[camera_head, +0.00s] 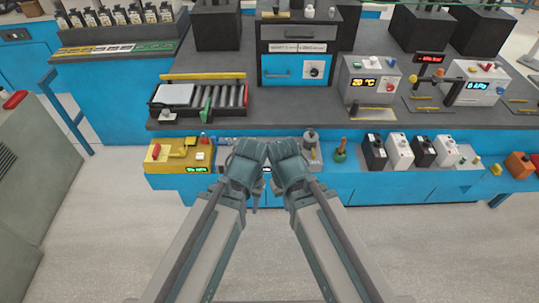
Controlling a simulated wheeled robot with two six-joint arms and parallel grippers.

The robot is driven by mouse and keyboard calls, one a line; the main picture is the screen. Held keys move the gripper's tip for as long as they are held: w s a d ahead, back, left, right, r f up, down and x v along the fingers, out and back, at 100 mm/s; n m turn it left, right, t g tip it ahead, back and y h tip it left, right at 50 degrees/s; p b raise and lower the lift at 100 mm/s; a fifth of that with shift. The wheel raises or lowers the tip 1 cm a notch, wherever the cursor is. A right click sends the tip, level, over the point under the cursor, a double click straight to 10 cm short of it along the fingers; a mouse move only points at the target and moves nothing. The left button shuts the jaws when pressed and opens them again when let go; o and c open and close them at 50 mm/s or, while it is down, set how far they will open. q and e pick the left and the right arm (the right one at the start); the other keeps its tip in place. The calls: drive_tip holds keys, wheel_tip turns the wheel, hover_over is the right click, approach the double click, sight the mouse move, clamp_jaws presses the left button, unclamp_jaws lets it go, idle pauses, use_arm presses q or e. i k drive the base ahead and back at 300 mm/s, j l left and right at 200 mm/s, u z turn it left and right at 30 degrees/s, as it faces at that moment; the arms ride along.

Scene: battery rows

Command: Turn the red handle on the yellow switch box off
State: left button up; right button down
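The yellow switch box (176,160) stands on the blue front shelf, left of my grippers. A small red part that looks like its handle (156,151) is on its left side; its exact setting is too small to read. A green-lit display (196,169) shows on its front right. My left gripper (256,197) and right gripper (277,190) are close together at the middle of the shelf's front, apart from the box. My wrists largely hide both grippers' fingers, so their opening cannot be seen.
Left of the shelf is a grey-green cabinet (35,170) with a red part (15,99) on top. Right of my grippers stand a green knob (340,150) and several black and white batteries (399,150). A roller tray (202,98) lies behind the box. The front floor is clear.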

sight(157, 147)
drive_tip(key=i+j, duration=0.2)
drive_tip(key=j, duration=0.15)
drive_tip(key=i+j, duration=0.15)
drive_tip(key=j, duration=0.25)
drive_tip(key=i+j, duration=0.2)
drive_tip(key=j, duration=0.15)
drive_tip(key=i+j, duration=0.2)
drive_tip(key=j, duration=0.15)
drive_tip(key=j+u, duration=0.05)
